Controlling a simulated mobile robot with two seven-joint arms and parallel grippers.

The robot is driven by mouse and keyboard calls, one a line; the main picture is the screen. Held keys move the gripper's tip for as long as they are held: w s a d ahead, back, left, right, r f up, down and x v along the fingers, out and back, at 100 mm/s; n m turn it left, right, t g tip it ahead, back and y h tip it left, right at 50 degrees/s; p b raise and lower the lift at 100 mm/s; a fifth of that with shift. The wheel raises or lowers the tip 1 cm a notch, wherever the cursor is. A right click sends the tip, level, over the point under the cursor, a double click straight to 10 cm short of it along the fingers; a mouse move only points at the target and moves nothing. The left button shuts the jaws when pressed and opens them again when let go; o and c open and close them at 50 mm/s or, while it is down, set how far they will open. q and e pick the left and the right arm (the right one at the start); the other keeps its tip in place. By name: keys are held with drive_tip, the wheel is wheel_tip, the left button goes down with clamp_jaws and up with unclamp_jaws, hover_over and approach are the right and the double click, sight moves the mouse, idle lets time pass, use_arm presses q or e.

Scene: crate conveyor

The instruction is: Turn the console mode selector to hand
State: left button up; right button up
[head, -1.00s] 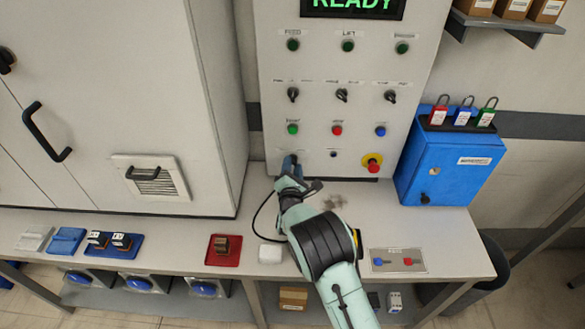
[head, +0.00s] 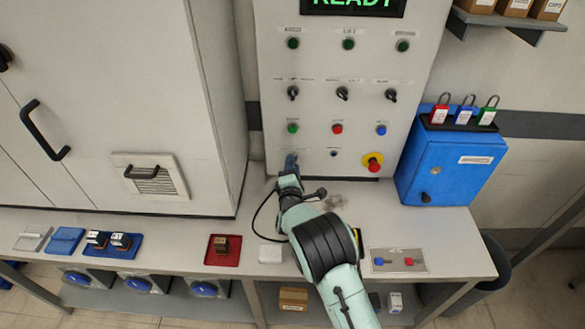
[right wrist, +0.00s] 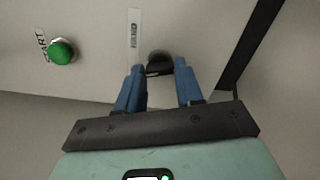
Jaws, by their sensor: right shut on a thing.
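The console (head: 350,60) stands upright at the back of the bench. My right gripper (head: 290,163) is at the lower left of the console face, below the green start button (head: 292,128). In the right wrist view the mode selector (right wrist: 159,60) is a dark round knob beside a small label. The blue fingers of my right gripper (right wrist: 158,75) are shut on it, one on each side. The knob is hidden behind the gripper in the head view, and I cannot read its position. My left gripper is not in view.
A red emergency button on a yellow ring (head: 372,163) is to the right of the gripper. Three black selectors, such as the middle one (head: 342,93), sit higher up. A blue box (head: 450,165) with padlocks stands right. A red tray (head: 223,250) lies on the bench.

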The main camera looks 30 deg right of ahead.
use_arm(q)
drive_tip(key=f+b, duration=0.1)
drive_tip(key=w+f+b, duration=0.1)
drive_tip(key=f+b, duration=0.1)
drive_tip(key=b, duration=0.1)
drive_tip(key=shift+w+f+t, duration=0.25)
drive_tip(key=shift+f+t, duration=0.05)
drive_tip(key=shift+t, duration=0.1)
use_arm(e)
drive_tip(key=m, duration=1.2)
drive_tip(key=shift+f, duration=0.1)
drive_tip(key=shift+m, duration=0.3)
drive_tip(key=o, duration=1)
drive_tip(key=shift+o, duration=0.2)
use_arm(q)
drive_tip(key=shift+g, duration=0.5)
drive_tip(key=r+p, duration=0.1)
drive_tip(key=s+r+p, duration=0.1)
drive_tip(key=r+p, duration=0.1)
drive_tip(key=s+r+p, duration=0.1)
drive_tip(key=p, duration=0.1)
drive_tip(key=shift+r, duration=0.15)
use_arm(e)
wheel_tip(320, 180, up, 20)
drive_tip(key=shift+r, duration=0.1)
drive_tip(key=shift+s, duration=0.1)
